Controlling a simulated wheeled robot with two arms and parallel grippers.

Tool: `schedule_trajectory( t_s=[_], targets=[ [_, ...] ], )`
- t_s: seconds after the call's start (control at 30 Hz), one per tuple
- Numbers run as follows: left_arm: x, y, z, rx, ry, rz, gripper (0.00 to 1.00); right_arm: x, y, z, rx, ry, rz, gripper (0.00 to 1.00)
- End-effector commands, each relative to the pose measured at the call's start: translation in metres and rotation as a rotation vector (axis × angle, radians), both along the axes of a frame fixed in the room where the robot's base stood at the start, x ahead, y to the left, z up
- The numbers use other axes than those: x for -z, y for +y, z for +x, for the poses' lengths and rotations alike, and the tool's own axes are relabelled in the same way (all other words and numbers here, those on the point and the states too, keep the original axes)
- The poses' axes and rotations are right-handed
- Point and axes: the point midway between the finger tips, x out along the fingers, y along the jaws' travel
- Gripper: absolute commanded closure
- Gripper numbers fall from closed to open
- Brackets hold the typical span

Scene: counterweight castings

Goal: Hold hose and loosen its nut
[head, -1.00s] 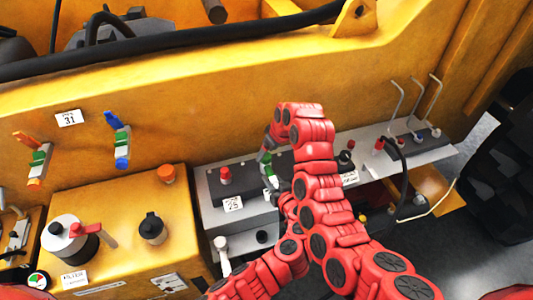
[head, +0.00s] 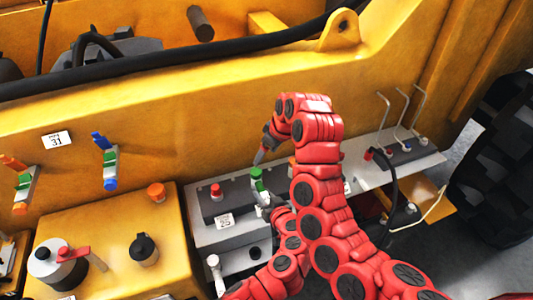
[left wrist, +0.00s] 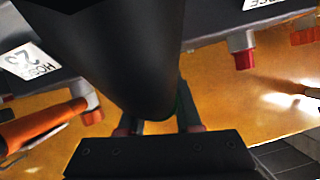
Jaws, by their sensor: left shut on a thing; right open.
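The green nut (head: 257,177) sits on the grey panel in the head view, right of a red cap. My left gripper (head: 266,205) is just below it, partly behind my right arm. In the left wrist view the left fingers (left wrist: 162,126) are shut at a thick dark cylinder (left wrist: 120,45), which looks like the hose. It hides most of what is between the fingers. My right gripper (head: 262,153) points down from above, open, with its fingertips a little above the green nut and apparently clear of it.
The red cap (head: 216,191) and a hose label (head: 224,221) are left of the nut. A yellow box with a red-handled valve (head: 62,262) stands at left. Blue-green (head: 108,165) and orange-green fittings (head: 22,180) hang on the yellow wall. Bent metal rods rise at right.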

Motion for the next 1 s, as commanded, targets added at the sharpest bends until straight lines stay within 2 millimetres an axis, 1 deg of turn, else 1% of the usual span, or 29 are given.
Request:
schedule_trajectory(
  t_s=[0.17, 0.2, 0.27, 0.3, 0.4, 0.67, 0.77, 0.87, 0.97, 1.0],
  targets=[
    [-0.001, 0.0, 0.0, 0.0, -0.001, 0.0, 1.0, 0.0, 0.0, 0.0, 0.0, 0.0, 0.0, 0.22],
    [-0.001, 0.0, 0.0, 0.0, -0.001, 0.0, 0.66, 0.0, 0.0, 0.0, 0.0, 0.0, 0.0, 0.22],
    [0.0, 0.0, 0.0, 0.0, -0.001, 0.0, 0.55, 0.0, 0.0, 0.0, -0.001, 0.0, 0.0, 0.22],
    [0.0, 0.0, 0.0, 0.0, -0.001, 0.0, 0.47, 0.0, 0.0, 0.0, -0.001, 0.0, 0.0, 0.22],
    [0.0, 0.0, 0.0, 0.0, -0.001, 0.0, 0.32, 0.0, 0.0, 0.0, -0.001, 0.0, 0.0, 0.22],
    [0.0, 0.0, 0.0, 0.0, 0.0, 0.0, 0.32, 0.0, 0.0, 0.0, -0.001, 0.0, 0.0, 0.22],
    [-0.002, -0.003, -0.003, 0.002, -0.002, 0.0, 0.32, 0.0, 0.0, 0.0, -0.001, 0.0, 0.0, 0.22],
    [-0.007, -0.008, -0.013, 0.005, -0.004, -0.003, 0.32, 0.0, 0.0, 0.0, -0.001, 0.0, 0.0, 0.22],
    [-0.013, -0.014, -0.029, 0.006, -0.002, -0.003, 0.32, 0.0, 0.0, 0.0, -0.001, 0.0, 0.0, 0.22],
    [-0.017, -0.018, -0.038, 0.007, -0.003, -0.003, 0.32, 0.0, 0.0, 0.0, -0.001, 0.0, 0.0, 0.22]
  ],
)
